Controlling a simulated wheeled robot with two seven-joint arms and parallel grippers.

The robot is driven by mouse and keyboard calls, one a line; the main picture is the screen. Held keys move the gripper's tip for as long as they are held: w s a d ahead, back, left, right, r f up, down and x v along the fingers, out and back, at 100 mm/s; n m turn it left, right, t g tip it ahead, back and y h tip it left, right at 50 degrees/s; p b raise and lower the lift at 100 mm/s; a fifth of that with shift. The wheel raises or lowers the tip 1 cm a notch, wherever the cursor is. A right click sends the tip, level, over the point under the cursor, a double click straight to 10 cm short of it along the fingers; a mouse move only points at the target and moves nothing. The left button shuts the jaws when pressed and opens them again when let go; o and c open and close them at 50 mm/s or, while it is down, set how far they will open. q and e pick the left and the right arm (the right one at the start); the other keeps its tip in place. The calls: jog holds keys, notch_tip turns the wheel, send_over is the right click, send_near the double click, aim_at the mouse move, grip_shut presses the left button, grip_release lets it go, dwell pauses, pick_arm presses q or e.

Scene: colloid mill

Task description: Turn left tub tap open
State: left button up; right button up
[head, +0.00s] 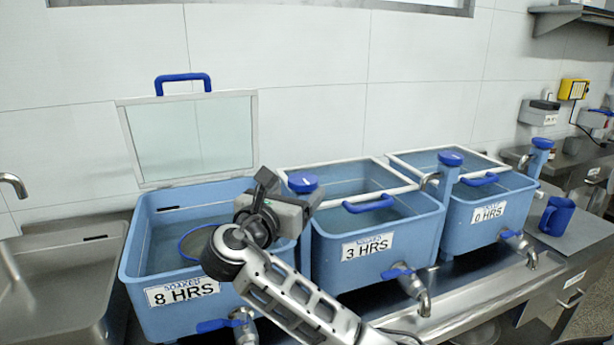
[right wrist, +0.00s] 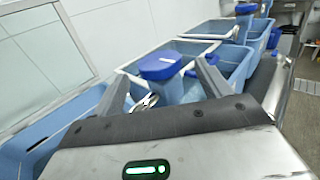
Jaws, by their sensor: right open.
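The left tub (head: 135,270), light blue and labelled "8 HRS", has its glass lid (head: 190,135) raised. A post with a round blue knob (head: 302,181) stands at its right side, with its lower part hidden by my right gripper (head: 285,190). A metal drain tap (head: 243,325) with a blue lever (head: 218,326) is low on the tub's front. My right gripper is open and empty, over the tub's right side by the post. In the right wrist view, the blue knob (right wrist: 160,67) and a metal spout (right wrist: 147,101) show between and beyond the fingers. My left gripper is out of view.
The "3 HRS" tub (head: 330,255) and "0 HRS" tub (head: 470,235) stand to the right, lids closed, with similar taps. A sink (head: 60,285) is at the left. A blue mug (head: 557,216) stands at the far right. A round sieve-like item (head: 192,242) is in the left tub.

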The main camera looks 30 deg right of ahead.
aim_at(307, 175)
jog(key=x, duration=0.6)
jog(key=shift+w+d+p, duration=0.15)
jog(key=shift+p, duration=0.2)
jog(key=c, duration=1)
